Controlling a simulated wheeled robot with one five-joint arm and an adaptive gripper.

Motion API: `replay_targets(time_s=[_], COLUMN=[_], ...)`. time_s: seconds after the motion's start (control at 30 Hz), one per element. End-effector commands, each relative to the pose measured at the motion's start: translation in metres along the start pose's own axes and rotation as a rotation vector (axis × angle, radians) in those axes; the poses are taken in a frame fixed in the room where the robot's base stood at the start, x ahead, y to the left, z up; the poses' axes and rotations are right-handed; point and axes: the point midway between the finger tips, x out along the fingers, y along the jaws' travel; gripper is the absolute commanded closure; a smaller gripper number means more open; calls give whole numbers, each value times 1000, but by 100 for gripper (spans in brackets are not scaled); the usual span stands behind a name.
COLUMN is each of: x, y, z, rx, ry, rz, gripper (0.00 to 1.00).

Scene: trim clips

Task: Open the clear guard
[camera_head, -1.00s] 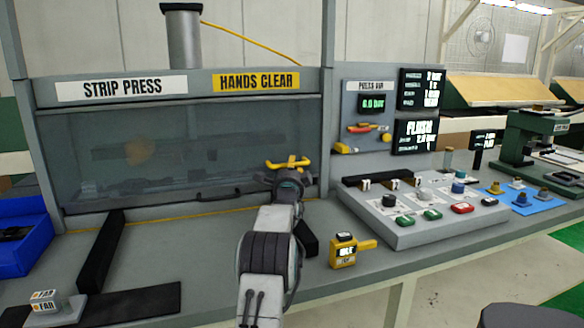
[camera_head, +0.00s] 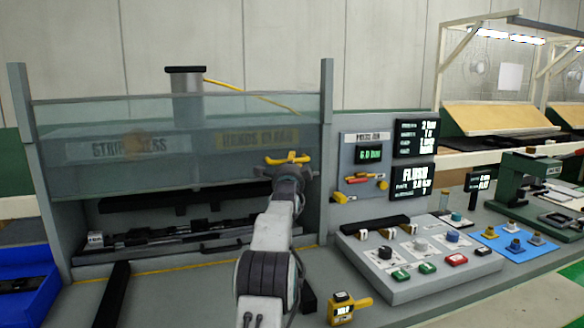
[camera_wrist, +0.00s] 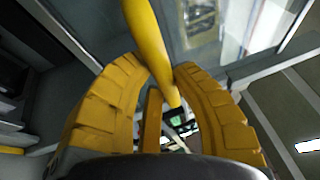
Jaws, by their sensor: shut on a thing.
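The clear guard (camera_head: 120,170) is a see-through panel across the strip press in the head view. It is raised, covering the STRIP PRESS and HANDS CLEAR signs, with its top edge above them. Below its lower edge the press opening (camera_head: 165,232) is uncovered and dark tooling shows in it. My gripper (camera_head: 288,163) is at the guard's right side, by the right post. In the wrist view its yellow ribbed fingers (camera_wrist: 152,80) are closed around a yellow bar (camera_wrist: 148,38), seemingly the guard's handle. The exact contact is hidden in the head view.
A control panel (camera_head: 425,262) with knobs and buttons is right of my arm. A yellow HOLD tag (camera_head: 343,308) lies in front of it. A blue bin (camera_head: 25,275) is at the left, beside a black bar (camera_head: 113,300). The right post (camera_head: 326,150) stands close to my gripper.

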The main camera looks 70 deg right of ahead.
Motion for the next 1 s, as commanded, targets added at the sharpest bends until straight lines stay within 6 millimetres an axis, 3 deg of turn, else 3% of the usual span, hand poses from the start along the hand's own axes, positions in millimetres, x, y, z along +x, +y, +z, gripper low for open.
replay_targets(time_s=[0.4,0.43,0.7,1.0], x=[0,0,0,0], y=[-4,-4,-3,-2], z=[1,1,1,0], rx=[-2,-2,-1,0], ry=[-1,-1,0,0], rz=[-3,-3,-1,1], gripper=[100,76,52,50])
